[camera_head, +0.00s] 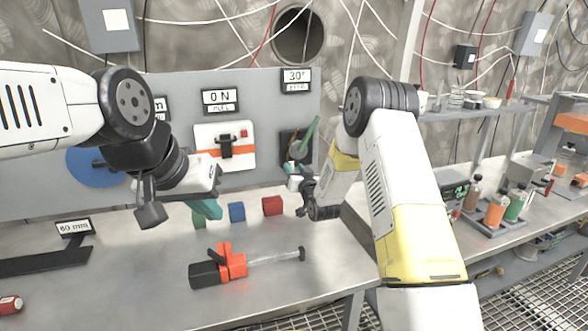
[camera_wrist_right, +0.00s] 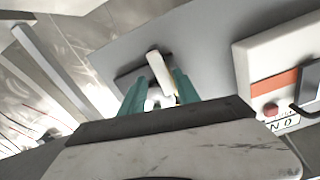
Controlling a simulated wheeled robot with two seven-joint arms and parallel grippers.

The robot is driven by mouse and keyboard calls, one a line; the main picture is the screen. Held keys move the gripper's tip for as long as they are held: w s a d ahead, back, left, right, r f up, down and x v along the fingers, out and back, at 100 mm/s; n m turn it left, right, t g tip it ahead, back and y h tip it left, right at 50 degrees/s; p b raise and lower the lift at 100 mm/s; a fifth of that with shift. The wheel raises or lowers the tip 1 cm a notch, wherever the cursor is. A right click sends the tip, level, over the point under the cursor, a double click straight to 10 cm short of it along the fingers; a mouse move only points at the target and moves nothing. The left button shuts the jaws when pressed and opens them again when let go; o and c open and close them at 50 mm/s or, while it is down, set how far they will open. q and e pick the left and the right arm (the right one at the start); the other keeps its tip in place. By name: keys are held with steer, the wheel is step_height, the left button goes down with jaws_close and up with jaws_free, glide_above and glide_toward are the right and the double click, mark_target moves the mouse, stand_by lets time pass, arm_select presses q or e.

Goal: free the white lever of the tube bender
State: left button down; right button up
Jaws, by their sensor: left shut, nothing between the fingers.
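The tube bender (camera_head: 296,146) is on the grey wall panel under the 30° sign, with a green lever (camera_head: 309,132) sticking up. In the right wrist view a white bar (camera_wrist_right: 157,62), likely the white lever, stands out in front of a dark plate. My right gripper (camera_wrist_right: 162,86) is at this bar, one teal finger on each side. I cannot tell whether the fingers press on it. In the head view my right gripper (camera_head: 294,174) is just below the bender. My left gripper (camera_head: 210,208) is shut and empty, above the bench to the left.
A white switch plate (camera_head: 224,159) with an orange stripe is left of the bender. Blue (camera_head: 237,212) and red (camera_head: 272,205) blocks stand along the panel's foot. An orange and black tool (camera_head: 232,262) lies on the bench. The bench front is mostly clear.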

steer(key=shift+x, duration=0.8)
jaws_close()
steer(key=shift+s+a+n, duration=0.15)
steer(key=shift+a+n, duration=0.2)
steer(key=shift+n, duration=0.85)
jaws_free()
